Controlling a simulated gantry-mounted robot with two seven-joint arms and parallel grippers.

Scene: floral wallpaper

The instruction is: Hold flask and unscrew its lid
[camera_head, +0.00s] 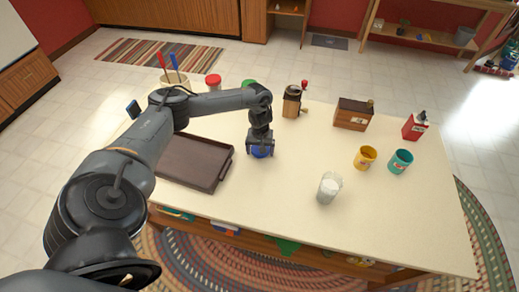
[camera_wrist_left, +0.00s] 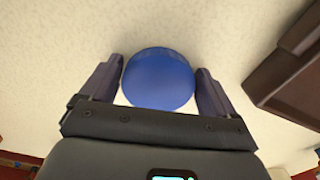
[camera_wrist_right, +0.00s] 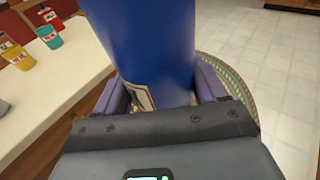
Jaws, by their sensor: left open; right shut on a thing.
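The flask (camera_wrist_right: 150,45) is a blue cylinder with a pale label, seen close up in the right wrist view. My right gripper (camera_wrist_right: 160,82) is shut on it, a finger on each side, beyond the table's edge. The flask's top is out of frame there. The blue round lid (camera_wrist_left: 158,80) sits between the fingers of my left gripper (camera_wrist_left: 159,70), which is open with a small gap at each side. In the head view the lid (camera_head: 262,152) shows low beneath the left gripper (camera_head: 261,145), at the table top. My right gripper is outside the head view.
A dark brown tray (camera_head: 222,172) lies just left of the lid. A glass of white stuff (camera_head: 329,188), a yellow mug (camera_head: 365,158) and a teal mug (camera_head: 400,161) stand to the right. A grinder (camera_head: 292,104) stands behind. The table's front middle is clear.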

